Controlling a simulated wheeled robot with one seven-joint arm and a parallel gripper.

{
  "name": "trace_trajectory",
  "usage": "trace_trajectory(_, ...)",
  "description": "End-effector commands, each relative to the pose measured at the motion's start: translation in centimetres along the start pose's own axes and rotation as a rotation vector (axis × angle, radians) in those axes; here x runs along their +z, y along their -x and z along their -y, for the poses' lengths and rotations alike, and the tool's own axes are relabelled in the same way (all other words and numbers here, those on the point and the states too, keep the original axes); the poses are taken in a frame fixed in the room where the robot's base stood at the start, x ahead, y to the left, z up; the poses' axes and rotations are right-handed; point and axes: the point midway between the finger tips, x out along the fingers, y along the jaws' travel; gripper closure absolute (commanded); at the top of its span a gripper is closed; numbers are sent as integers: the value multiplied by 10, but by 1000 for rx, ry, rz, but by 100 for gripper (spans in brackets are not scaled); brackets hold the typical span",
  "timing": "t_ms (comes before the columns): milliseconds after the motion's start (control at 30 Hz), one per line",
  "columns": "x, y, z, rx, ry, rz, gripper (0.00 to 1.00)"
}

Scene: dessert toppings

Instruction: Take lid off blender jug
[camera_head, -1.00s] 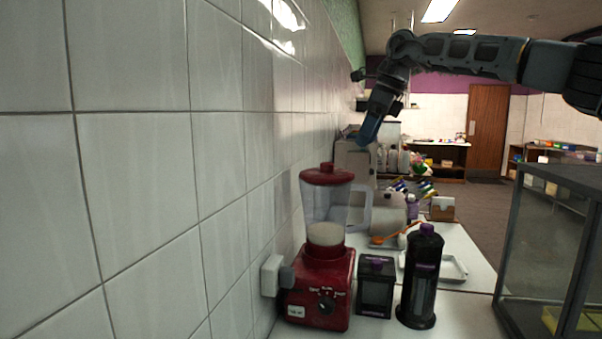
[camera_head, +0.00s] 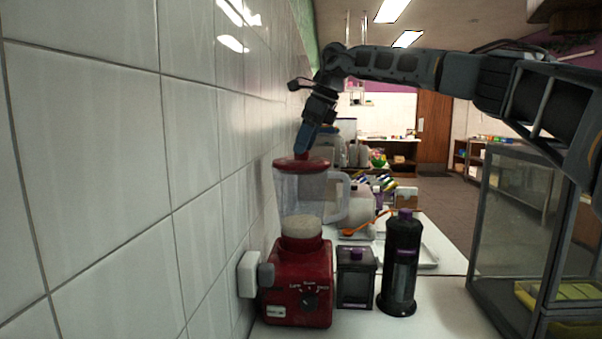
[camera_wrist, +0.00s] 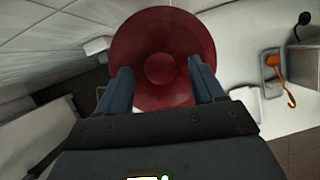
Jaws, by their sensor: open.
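The blender jug (camera_head: 305,196) is clear with a handle on its right and stands on a red base (camera_head: 300,279). Its red lid (camera_head: 290,164) sits on top, with a round knob in the middle. My gripper (camera_head: 303,150) points down right above the lid. In the wrist view my gripper (camera_wrist: 162,78) is open, one blue finger on each side of the lid's knob (camera_wrist: 160,69). The red lid (camera_wrist: 160,33) fills the upper middle there. I cannot tell whether the fingers touch the lid.
A tiled wall (camera_head: 110,190) runs close along the left. A small black container (camera_head: 356,279) and a black bottle (camera_head: 400,265) stand right of the base. A tray (camera_head: 425,254) with an orange utensil (camera_head: 358,230) lies behind. A glass case (camera_head: 520,215) stands at the right.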

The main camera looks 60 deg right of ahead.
Motion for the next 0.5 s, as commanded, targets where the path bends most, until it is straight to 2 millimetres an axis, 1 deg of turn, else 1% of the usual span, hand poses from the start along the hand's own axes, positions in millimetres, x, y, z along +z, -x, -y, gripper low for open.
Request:
trace_trajectory(33, -1, -10, 0, 0, 1, 0, 32)
trace_trajectory(100, 0, -14, 0, 0, 1, 1, 32)
trace_trajectory(333, 0, -13, 0, -1, 1, 1, 32)
trace_trajectory(500, 0, -13, 0, -1, 1, 1, 48)
